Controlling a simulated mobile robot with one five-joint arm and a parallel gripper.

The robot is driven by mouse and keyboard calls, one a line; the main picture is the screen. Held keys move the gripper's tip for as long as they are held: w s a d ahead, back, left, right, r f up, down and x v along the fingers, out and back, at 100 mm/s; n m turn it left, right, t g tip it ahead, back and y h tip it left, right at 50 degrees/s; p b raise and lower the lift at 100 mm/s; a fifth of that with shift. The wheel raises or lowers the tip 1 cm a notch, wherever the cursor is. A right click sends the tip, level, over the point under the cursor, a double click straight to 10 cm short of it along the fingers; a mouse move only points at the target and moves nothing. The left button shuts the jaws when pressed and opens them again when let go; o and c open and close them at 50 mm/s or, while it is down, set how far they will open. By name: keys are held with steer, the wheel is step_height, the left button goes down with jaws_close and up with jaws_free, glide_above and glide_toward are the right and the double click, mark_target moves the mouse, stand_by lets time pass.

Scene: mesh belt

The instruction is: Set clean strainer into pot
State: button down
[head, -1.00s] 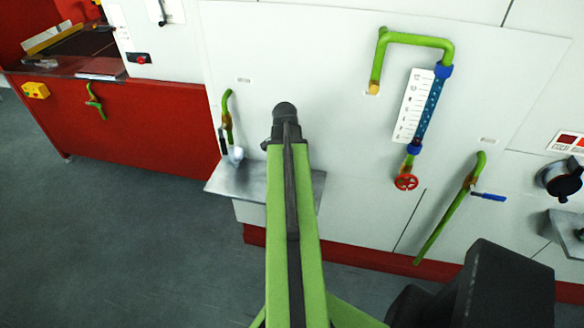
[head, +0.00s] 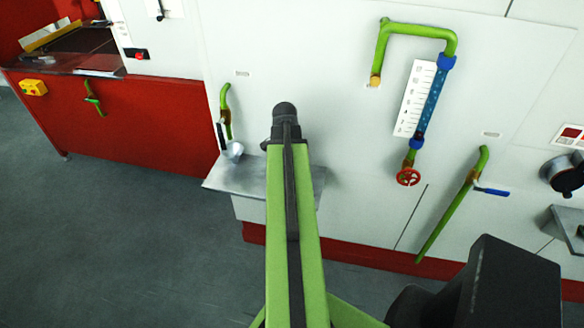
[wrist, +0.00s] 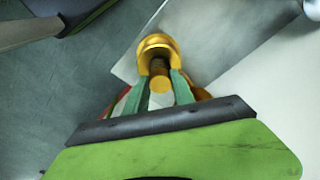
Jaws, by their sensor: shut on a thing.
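In the wrist view, my gripper (wrist: 160,82) is shut on a gold-coloured piece with a dark, ridged middle, apparently the strainer (wrist: 157,44). Its wide gold end points away from me and a smaller gold end shows between the green fingers. In the wrist view it overlaps the edge of a grey metal shelf; whether it touches is unclear. In the head view my arm hides the gripper and the strainer. I cannot pick out the pot for certain in either view.
The metal shelf (head: 222,176) juts from the white wall panel (head: 320,75). A small pale vessel (head: 234,152) sits near its left end, below a green tap (head: 225,108). Right are a red handwheel (head: 408,177) and a blue-handled pipe (head: 462,199). Open floor lies left.

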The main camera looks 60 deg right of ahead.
steer(key=shift+f+b, duration=1.35)
steer(key=shift+f, duration=0.1)
steer(key=c, duration=1)
jaws_free()
steer(key=shift+r, duration=0.1)
step_height(320, 180, up, 17)
steer(key=a+p, duration=0.2)
steer(key=p, duration=1.5)
steer(key=shift+w+r, duration=0.2)
steer(key=shift+w, duration=0.05)
steer(key=shift+f, duration=0.1)
